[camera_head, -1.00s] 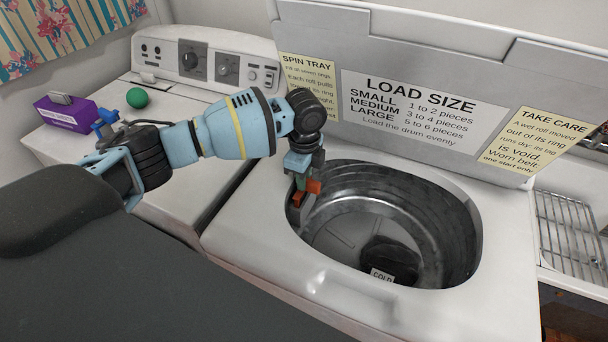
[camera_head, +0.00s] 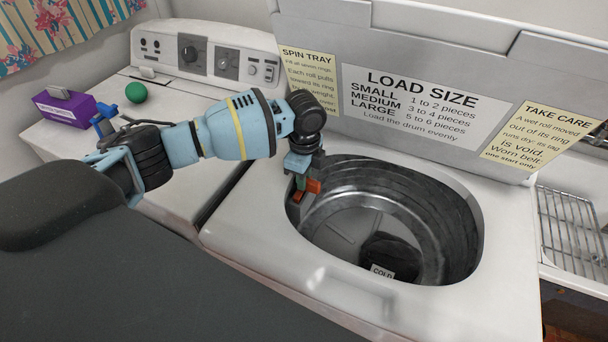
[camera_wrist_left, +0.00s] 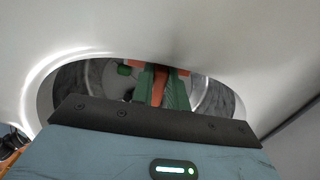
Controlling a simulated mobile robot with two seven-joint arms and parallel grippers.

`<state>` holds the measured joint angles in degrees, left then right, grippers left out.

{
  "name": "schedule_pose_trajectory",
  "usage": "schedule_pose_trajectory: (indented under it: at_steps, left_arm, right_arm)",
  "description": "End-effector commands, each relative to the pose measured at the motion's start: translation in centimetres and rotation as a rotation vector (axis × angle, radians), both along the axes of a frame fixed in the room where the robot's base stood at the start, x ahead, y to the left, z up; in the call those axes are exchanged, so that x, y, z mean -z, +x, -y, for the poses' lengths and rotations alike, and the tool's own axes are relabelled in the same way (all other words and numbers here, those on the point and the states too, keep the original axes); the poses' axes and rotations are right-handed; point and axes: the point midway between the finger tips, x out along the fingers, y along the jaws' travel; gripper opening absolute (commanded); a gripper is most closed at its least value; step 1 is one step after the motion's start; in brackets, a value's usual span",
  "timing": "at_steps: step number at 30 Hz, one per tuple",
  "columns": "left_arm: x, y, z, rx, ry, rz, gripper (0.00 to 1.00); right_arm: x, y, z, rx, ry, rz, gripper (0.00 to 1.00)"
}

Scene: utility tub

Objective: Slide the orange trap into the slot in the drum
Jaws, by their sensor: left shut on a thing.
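My left gripper (camera_head: 301,186) is at the left side of the tub opening, reaching down just inside the rim. It is shut on the orange trap (camera_head: 314,186), which sticks out to the right of the fingers. In the left wrist view the trap (camera_wrist_left: 159,86) shows between the green fingers (camera_wrist_left: 160,95). The metal drum (camera_head: 430,232) lies below and to the right of the gripper. I cannot make out the slot; the drum wall behind the gripper is partly hidden. My right gripper is not in view.
A black part with a COLD label (camera_head: 382,272) stands in the drum. The raised lid (camera_head: 440,50) with notices is behind the opening. A purple box (camera_head: 66,108) and green ball (camera_head: 136,92) sit on the left machine. A wire rack (camera_head: 572,235) is at right.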

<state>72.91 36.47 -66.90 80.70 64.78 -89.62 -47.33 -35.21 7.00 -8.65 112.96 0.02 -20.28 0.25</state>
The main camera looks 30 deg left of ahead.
Motion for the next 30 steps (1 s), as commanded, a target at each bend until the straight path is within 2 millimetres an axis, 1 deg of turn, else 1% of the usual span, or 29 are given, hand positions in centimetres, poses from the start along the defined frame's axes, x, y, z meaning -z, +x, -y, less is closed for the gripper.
schedule_pose_trajectory:
  at_steps: [15,30]
  left_arm:
    - [0.94,-0.01,0.02,0.0,-0.001,-0.001,0.0]
    - [0.96,-0.03,0.0,0.0,0.0,-0.001,0.0]
  right_arm:
    - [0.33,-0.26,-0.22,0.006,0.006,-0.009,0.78]
    - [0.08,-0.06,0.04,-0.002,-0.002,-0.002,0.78]
